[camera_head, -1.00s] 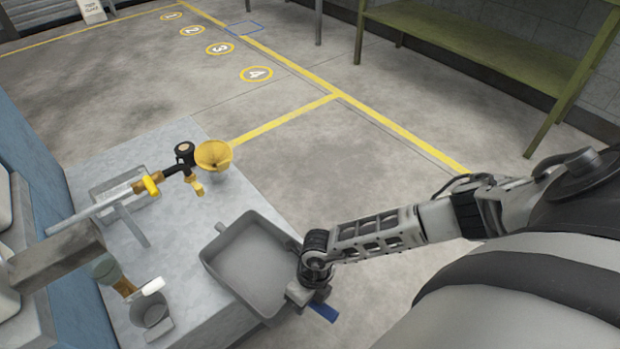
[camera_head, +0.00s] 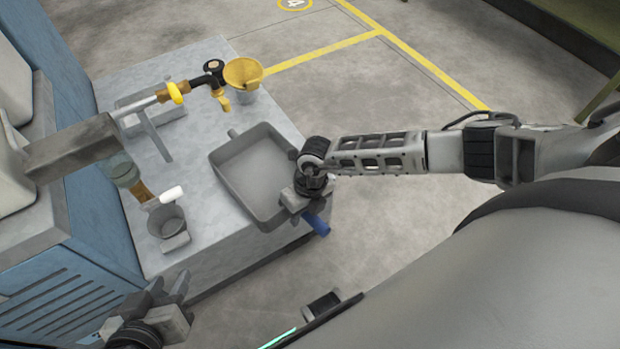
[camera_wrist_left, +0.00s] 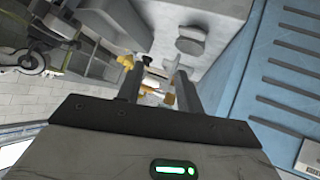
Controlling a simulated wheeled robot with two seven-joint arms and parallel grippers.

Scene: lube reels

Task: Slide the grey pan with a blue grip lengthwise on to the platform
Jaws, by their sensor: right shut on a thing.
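The grey pan (camera_head: 253,170) is a rectangular tray with a short tab at its far end and a blue grip (camera_head: 317,225) at its near right end. It is over the near right part of a grey slab-topped platform (camera_head: 203,255), with the grip out past the edge. Whether its base rests fully on the slab is not clear. My right gripper (camera_head: 303,200) is shut on the pan's grip end; its fingertips are partly hidden. My left gripper (camera_head: 165,292) is empty and open at the bottom left; its two fingers stand apart in the left wrist view (camera_wrist_left: 158,90).
A yellow funnel (camera_head: 243,74) and a brass valve on a pipe stand at the platform's far side. A grey cup (camera_head: 166,221) and a white-ended tool (camera_head: 171,194) are left of the pan. A blue cabinet (camera_head: 70,300) borders the left. Floor is free at right.

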